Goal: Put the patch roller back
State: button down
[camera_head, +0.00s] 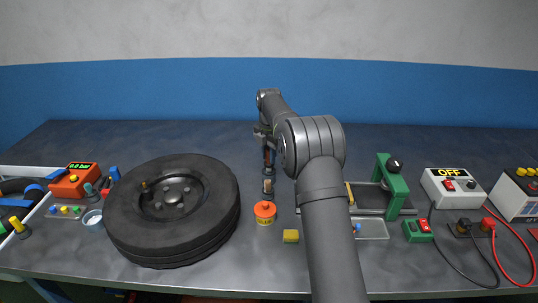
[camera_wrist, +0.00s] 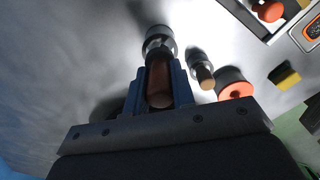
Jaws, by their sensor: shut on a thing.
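My gripper (camera_wrist: 158,85) is shut on the brown handle of what looks like the patch roller (camera_wrist: 160,80). The roller's grey metal end (camera_wrist: 159,40) points away from the jaws. In the head view my gripper (camera_head: 267,145) hangs over the middle of the bench, and the brown handle (camera_head: 270,158) shows partly between the fingers. It is above a small upright grey piece with a brown top (camera_head: 268,188), which also shows beside the roller in the wrist view (camera_wrist: 202,72). I cannot tell whether the roller touches the bench.
A large tyre (camera_head: 172,210) lies to the left. A green clamp (camera_head: 392,187), a metal tray (camera_head: 374,229) and a power box (camera_head: 452,186) are at the right. The back of the bench is clear.

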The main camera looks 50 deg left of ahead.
jog(key=shift+f, duration=0.55)
jog(key=c, duration=1.2)
grip_release()
notch_tip(320, 180, up, 13)
jog(key=shift+r, duration=0.1)
notch_tip(320, 180, down, 13)
jog(key=shift+f, duration=0.2)
jog(key=shift+r, duration=0.3)
